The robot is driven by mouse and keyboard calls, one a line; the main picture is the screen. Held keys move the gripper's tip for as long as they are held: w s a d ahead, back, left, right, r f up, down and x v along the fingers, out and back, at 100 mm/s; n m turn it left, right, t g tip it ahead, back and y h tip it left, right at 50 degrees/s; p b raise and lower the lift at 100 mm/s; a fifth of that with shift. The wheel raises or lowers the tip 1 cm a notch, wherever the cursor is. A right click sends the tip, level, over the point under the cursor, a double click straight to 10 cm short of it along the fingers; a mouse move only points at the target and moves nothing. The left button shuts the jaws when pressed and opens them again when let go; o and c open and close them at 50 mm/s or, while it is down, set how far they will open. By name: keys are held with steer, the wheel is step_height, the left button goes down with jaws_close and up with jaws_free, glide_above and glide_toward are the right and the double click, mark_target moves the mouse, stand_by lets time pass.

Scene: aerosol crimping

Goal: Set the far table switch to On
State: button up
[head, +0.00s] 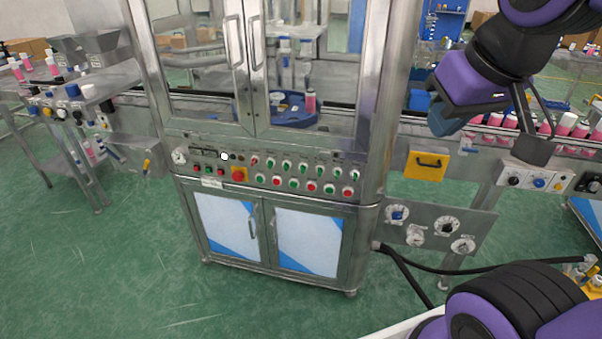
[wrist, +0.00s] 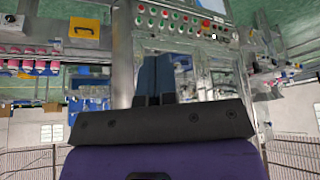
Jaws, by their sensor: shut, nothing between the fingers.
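My gripper (head: 445,122) is at the upper right in the head view, in front of the conveyor and apart from any switch. Its blue fingers (wrist: 155,80) are together and empty in the wrist view. The frames do not make clear which control is the far table switch. Rotary knobs show on the left table (head: 76,115), on the plate right of the cabinet (head: 397,215) and under the right conveyor (head: 539,183). The steel cabinet's control panel (head: 215,184) has several red and green knobs. A white round spot (head: 224,156) shows on it and in the wrist view (wrist: 214,37). Switch positions are too small to read.
The cabinet's glass doors (head: 196,70) and lower doors (head: 310,240) are shut. Pink bottles (head: 565,125) line the right conveyor, above a yellow box (head: 427,165). Green floor (head: 110,265) is clear at front left.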

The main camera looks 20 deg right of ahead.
mark_target(301, 171)
steer(key=o, duration=0.4)
steer(key=shift+c, duration=0.2)
steer(key=shift+o, duration=1.3)
steer(key=shift+w+a, duration=0.15)
steer(key=shift+w, duration=0.3)
steer(key=w+a+f+t+y, duration=0.1)
steer(key=w+a+t, duration=0.15)
steer(key=w, duration=0.85)
steer(key=w+a+f+t+y, duration=0.1)
steer(key=w+a, duration=0.2)
steer(key=w, duration=0.8)
steer(key=w+a+f+m+t+h, duration=0.1)
steer(key=w+f, duration=0.4)
steer(key=w, duration=0.2)
steer(key=w+a+f+t+h, duration=0.1)
steer(key=w+f, duration=0.3)
steer(key=w, duration=0.4)
steer(key=w+a+f+m+t+h, duration=0.15)
steer(key=w+f, duration=0.25)
steer(key=f, duration=0.4)
steer(key=w+f+h, duration=0.3)
steer(key=w+f, duration=0.1)
steer(key=f, duration=0.4)
step_height(301, 171, down, 17)
steer(key=s+n+t+h, duration=0.2)
steer(key=s+t+h, duration=0.1)
steer(key=h, duration=0.2)
steer(key=x, duration=1.1)
steer(key=shift+w+d+f, duration=0.1)
steer(key=shift+d, duration=0.2)
